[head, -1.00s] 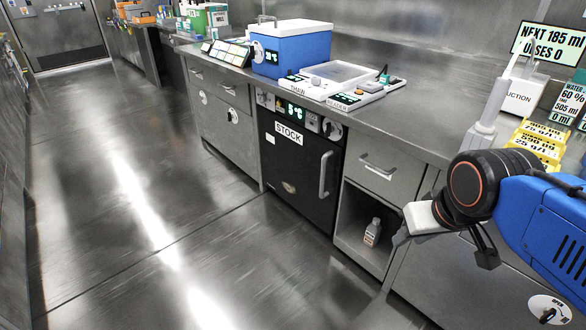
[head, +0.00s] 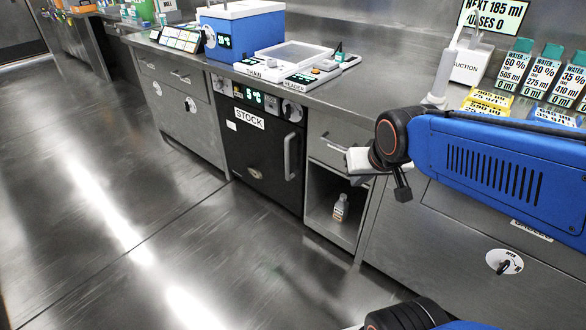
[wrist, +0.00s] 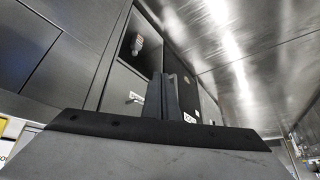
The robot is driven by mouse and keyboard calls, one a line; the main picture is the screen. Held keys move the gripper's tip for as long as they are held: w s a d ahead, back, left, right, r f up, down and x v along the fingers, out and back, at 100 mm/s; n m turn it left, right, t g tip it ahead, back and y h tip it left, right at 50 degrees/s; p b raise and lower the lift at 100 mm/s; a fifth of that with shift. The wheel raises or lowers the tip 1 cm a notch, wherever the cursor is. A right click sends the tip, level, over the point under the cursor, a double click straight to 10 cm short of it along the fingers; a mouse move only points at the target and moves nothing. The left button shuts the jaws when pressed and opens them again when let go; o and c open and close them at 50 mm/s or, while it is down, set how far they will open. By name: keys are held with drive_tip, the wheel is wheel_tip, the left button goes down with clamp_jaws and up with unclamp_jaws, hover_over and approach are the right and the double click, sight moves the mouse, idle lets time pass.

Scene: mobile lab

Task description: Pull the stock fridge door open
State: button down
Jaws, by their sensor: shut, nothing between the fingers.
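The stock fridge is a black door (head: 262,165) under the counter in the head view, marked STOCK, with a lit display above it. The door is closed. Its upright grey handle (head: 291,157) is on the door's right side. My gripper (wrist: 172,80) shows its two dark fingers together and empty in the wrist view. In the head view my wrist is right of the fridge, in front of the drawer and open shelf, apart from the handle; the fingertips are hard to make out there. In the wrist view the dark door (wrist: 181,62) is partly hidden behind the fingers.
An open shelf with a small bottle (head: 340,207) is right of the fridge, below a drawer (head: 328,143). A blue-sided box (head: 240,35) and thaw and reader devices stand on the counter above. The floor (head: 150,235) before the fridge is clear.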

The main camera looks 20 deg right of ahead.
sight(296, 168)
drive_tip(key=w+d+f+m+t+y, duration=0.1)
drive_tip(key=w+f+m+t, duration=0.35)
drive_tip(key=w, duration=1.05)
drive_tip(key=w+f+m+t, duration=0.1)
drive_tip(key=w+f, duration=0.7)
drive_tip(key=w, duration=0.6)
drive_tip(key=w+a+f+m+t+y, duration=0.1)
drive_tip(key=w+f+m+t+y, duration=0.2)
drive_tip(key=f, duration=0.6)
drive_tip(key=w+a+f+m+t+y, duration=0.1)
drive_tip(key=w+f+m+t, duration=0.3)
drive_tip(key=f, duration=0.6)
drive_tip(key=shift+m+g, duration=0.25)
drive_tip(key=shift+g, duration=0.4)
drive_tip(key=x, duration=0.5)
drive_tip(key=a+x, duration=0.1)
drive_tip(key=x, duration=0.2)
drive_tip(key=shift+s+r, duration=0.1)
drive_tip(key=shift+r, duration=0.15)
